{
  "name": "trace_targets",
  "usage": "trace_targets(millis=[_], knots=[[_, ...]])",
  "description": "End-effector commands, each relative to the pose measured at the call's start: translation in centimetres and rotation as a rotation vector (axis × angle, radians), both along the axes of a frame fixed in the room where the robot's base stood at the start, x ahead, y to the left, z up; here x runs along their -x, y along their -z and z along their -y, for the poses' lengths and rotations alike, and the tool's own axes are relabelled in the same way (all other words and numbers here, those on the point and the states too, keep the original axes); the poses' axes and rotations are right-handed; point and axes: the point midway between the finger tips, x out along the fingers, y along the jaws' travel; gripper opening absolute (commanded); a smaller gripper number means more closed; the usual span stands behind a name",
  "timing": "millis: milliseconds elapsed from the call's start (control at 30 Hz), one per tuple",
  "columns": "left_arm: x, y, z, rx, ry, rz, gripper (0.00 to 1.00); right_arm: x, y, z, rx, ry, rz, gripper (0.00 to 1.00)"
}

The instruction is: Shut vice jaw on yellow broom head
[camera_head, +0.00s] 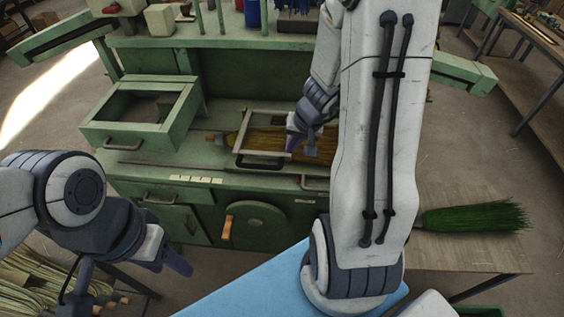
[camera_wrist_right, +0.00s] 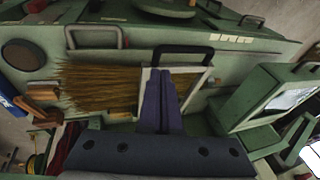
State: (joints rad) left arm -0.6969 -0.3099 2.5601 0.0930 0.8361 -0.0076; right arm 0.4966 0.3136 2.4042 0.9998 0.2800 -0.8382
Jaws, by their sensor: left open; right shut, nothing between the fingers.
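The yellow broom head (camera_head: 262,140) lies on the green bench, its bristles spread to the right in the head view. It also shows in the right wrist view (camera_wrist_right: 100,87), bristles to the left. The vice jaw, a light metal frame (camera_head: 241,133) with a black handle (camera_head: 262,164), lies across the broom head. In the right wrist view the black handle (camera_wrist_right: 184,50) is beyond my fingertips. My right gripper (camera_head: 291,150) is shut and empty, over the frame area; contact is unclear. My left gripper (camera_head: 180,265) hangs open at lower left, away from the broom.
A green open box frame (camera_head: 142,112) stands left of the broom. A green-bristled broom (camera_head: 475,217) lies on a side table at right. Bundles of straw (camera_head: 40,285) are at lower left. My right arm hides part of the bench.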

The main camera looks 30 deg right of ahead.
Motion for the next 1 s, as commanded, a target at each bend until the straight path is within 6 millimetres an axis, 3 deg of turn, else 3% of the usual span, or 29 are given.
trace_targets(millis=[33, 100, 400, 600, 1000], knots=[[0.0, 1.1, 0.0, 0.0, -0.001, 0.0, 0.52, -0.4, 1.8, -0.2, -0.002, -0.001, -0.003, 0.0], [0.0, 1.9, 0.0, 0.0, -0.002, 0.0, 0.52, -0.9, 3.3, -0.3, -0.002, -0.002, -0.003, 0.0], [0.0, 4.2, 0.0, 0.0, -0.007, -0.001, 0.52, -2.8, 8.3, -0.7, -0.001, 0.0, -0.002, 0.0], [0.0, 4.7, 0.0, 0.0, -0.008, -0.001, 0.52, -3.4, 9.5, -0.8, 0.0, 0.0, 0.0, 0.0], [0.0, 4.7, 0.0, 0.0, -0.008, -0.001, 0.52, -3.6, 9.7, -0.8, 0.0, 0.0, 0.001, 0.0]])
